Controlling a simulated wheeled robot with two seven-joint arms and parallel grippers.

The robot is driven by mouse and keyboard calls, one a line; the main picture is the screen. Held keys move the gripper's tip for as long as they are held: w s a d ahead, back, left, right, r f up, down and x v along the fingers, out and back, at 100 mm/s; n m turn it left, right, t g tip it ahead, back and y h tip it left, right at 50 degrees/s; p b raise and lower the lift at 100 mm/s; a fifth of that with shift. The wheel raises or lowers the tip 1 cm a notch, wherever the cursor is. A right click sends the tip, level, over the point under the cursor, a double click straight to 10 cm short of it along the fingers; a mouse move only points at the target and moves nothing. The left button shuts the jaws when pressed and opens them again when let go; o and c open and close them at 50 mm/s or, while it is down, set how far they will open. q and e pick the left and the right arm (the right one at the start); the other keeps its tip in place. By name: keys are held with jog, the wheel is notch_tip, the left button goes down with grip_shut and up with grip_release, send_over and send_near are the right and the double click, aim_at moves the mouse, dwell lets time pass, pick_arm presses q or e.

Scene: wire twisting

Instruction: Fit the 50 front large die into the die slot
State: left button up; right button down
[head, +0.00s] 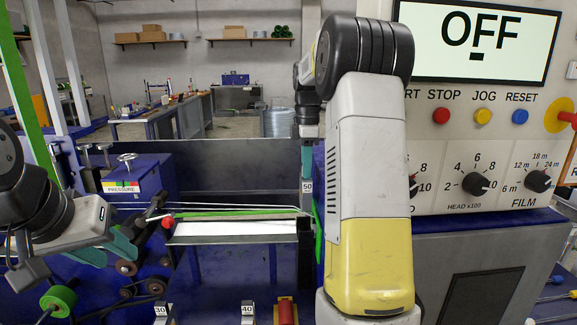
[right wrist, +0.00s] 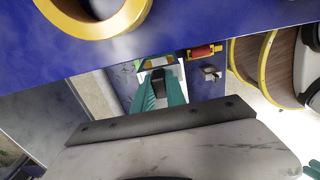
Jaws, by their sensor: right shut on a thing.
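The large die labelled 50 (head: 307,187) hangs upright in the head view, just left of my pale right arm. My right gripper (head: 307,168) is shut on it from above, with teal fingers on its upper part. In the right wrist view the two teal fingers (right wrist: 160,95) close around a dark part of the die (right wrist: 158,80). My left gripper (head: 112,250) is at the left over the blue machine, its teal fingers apart, with nothing visible between them. I cannot make out the die slot in either view.
Dies labelled 30 (head: 160,311) and 40 (head: 247,309) stand at the bottom, beside a red roller (head: 286,312). A control panel (head: 480,150) with an OFF screen (head: 479,38) fills the right. A white-topped channel (head: 235,229) runs across the middle. A pressure unit (head: 122,187) stands left.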

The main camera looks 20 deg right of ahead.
aim_at(305, 206)
jog(key=shift+f, duration=5.2)
jog(key=shift+s+f, duration=0.15)
jog(key=shift+f, duration=1)
jog(key=shift+a, duration=0.1)
jog(key=c, duration=1.3)
grip_release()
